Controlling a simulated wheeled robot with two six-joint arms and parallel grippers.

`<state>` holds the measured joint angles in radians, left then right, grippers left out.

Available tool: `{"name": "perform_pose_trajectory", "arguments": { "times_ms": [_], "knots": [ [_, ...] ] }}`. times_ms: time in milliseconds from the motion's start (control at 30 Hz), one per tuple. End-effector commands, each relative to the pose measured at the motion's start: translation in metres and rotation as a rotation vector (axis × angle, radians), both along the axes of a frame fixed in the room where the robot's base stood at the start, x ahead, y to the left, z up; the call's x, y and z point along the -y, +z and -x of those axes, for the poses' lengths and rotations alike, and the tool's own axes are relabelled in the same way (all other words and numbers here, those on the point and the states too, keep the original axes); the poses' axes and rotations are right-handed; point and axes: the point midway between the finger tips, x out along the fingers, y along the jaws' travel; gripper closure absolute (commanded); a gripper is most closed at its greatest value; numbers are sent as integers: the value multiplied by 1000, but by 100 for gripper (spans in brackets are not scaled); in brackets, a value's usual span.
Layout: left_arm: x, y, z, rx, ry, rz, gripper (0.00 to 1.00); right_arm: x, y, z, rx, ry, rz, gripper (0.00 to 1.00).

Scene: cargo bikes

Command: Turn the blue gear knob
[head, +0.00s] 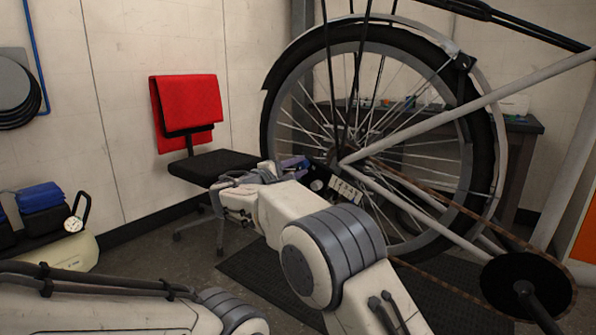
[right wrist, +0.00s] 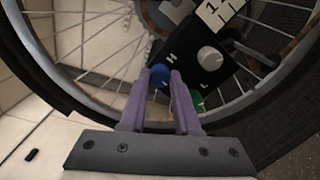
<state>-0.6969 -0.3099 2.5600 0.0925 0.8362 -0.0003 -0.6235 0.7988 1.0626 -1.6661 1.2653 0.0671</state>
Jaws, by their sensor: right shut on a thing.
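The blue gear knob (right wrist: 158,76) shows in the right wrist view at the lower edge of a black control box (right wrist: 203,55). My right gripper (right wrist: 166,76) has its two purple fingers shut on the knob. In the head view my right gripper (head: 294,164) reaches the box (head: 320,180) beside the rear wheel's hub, and the knob itself is hidden or too small to make out. My left arm lies along the bottom left of the head view, and its gripper is not in view.
The box also carries a grey round knob (right wrist: 210,59), with a green part (right wrist: 196,99) near its lower edge. The spoked bike wheel (head: 478,150) and chain stand close around. A black chair with a red cloth (head: 190,102) stands behind, left of the wheel.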

Motion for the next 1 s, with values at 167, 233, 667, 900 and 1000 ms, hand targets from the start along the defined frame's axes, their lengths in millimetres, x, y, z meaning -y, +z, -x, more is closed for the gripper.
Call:
{"name": "perform_pose_trajectory", "arguments": {
  "times_ms": [167, 233, 667, 900, 1000],
  "knots": [
    [0, 0, 0, 0, 0, 0, 50, 0, -1, 1, -2, -3, -1, 100],
    [0, 0, 0, 0, 0, 0, 50, 0, -1, 1, -3, -3, -1, 100],
    [0, 0, 0, 0, 0, 0, 50, 0, -1, 0, -1, -1, 0, 39],
    [0, -13, 0, 0, 0, 0, 50, -15, -4, 20, -1, 3, -1, 39],
    [0, -20, 0, 0, 0, 0, 50, -28, -4, 36, -1, 3, 0, 39]
  ]
}}
